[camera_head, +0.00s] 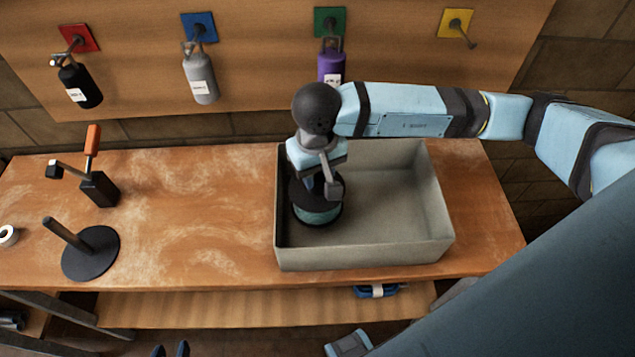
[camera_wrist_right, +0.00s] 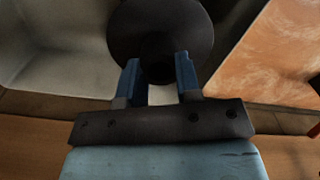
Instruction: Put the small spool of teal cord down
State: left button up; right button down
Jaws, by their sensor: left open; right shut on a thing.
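The small spool of teal cord (camera_head: 318,215) is inside the grey bin (camera_head: 365,254), near its left wall, with its dark flange on top. I cannot tell whether its base touches the bin floor. My right gripper (camera_head: 313,180) reaches down over it and is shut on its hub. In the right wrist view the fingers (camera_wrist_right: 158,80) grip the middle of the dark round flange (camera_wrist_right: 165,25); the cord is hidden there.
A black base with an upright peg (camera_head: 90,252) stands on the wooden bench (camera_head: 200,220) at left. Behind it is a black stand with an orange handle (camera_head: 98,185). A white roll (camera_head: 8,235) lies far left. Bottles hang from the back board (camera_head: 260,80). The bench's middle is clear.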

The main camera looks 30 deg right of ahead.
aim_at(317, 188)
notch_tip(317, 188, down, 4)
jog(key=shift+f, duration=0.25)
jog(key=shift+f, duration=0.2)
jog(key=c, duration=0.8)
grip_release()
jog(key=shift+r, duration=0.4)
notch_tip(317, 188, up, 12)
jog(key=b, duration=0.1)
jog(key=shift+f, duration=0.2)
